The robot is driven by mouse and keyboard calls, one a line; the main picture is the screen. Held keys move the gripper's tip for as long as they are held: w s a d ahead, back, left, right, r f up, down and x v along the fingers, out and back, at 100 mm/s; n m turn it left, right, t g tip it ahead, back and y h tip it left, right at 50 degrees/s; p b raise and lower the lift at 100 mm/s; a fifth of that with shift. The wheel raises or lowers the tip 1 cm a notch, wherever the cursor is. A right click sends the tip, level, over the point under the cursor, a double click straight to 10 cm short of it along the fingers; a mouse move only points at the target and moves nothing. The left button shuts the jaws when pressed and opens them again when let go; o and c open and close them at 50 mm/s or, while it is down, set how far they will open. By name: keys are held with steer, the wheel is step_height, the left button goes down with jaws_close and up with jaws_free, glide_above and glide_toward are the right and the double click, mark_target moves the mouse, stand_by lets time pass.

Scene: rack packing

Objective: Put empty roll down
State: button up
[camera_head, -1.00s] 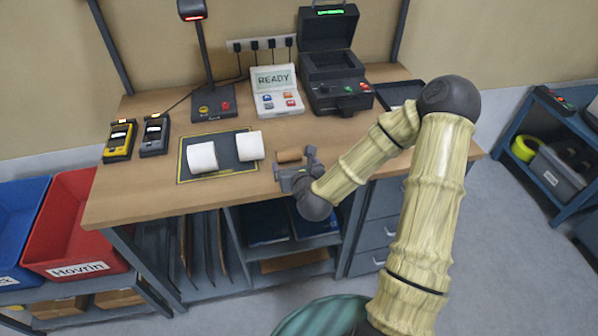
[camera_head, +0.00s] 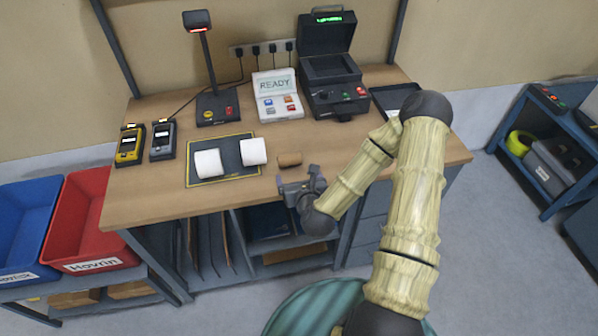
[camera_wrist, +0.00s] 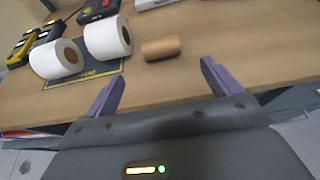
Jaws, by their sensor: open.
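The empty roll (camera_head: 290,160), a small brown cardboard tube, lies on its side on the wooden desk, just right of the dark mat. It also shows in the wrist view (camera_wrist: 162,48), beyond the fingertips and apart from them. My gripper (camera_head: 298,180) is open and empty at the desk's front edge, on the near side of the tube. In the wrist view its two purple fingers (camera_wrist: 160,80) stand wide apart with bare desk between them.
Two white rolls (camera_head: 208,163) (camera_head: 253,151) lie on the yellow-edged mat (camera_head: 236,174). Two handheld devices (camera_head: 130,145) (camera_head: 163,139), a READY display (camera_head: 277,95), an open-lidded dark machine (camera_head: 335,95) and a black tray (camera_head: 395,100) stand farther back. Red (camera_head: 95,240) and blue (camera_head: 25,235) bins are at left.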

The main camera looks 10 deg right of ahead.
stand_by(0.7)
steer(key=s+d+r+m+g, duration=0.1)
steer(key=s+r+m+g, duration=0.4)
steer(key=m, duration=1.3)
steer(key=s+d+r+m+g, duration=0.1)
steer(key=s+r+m+g, duration=0.5)
steer(key=m, duration=1.2)
steer(key=s+r, duration=0.3)
steer(key=s, duration=0.3)
steer(key=shift+s, duration=0.15)
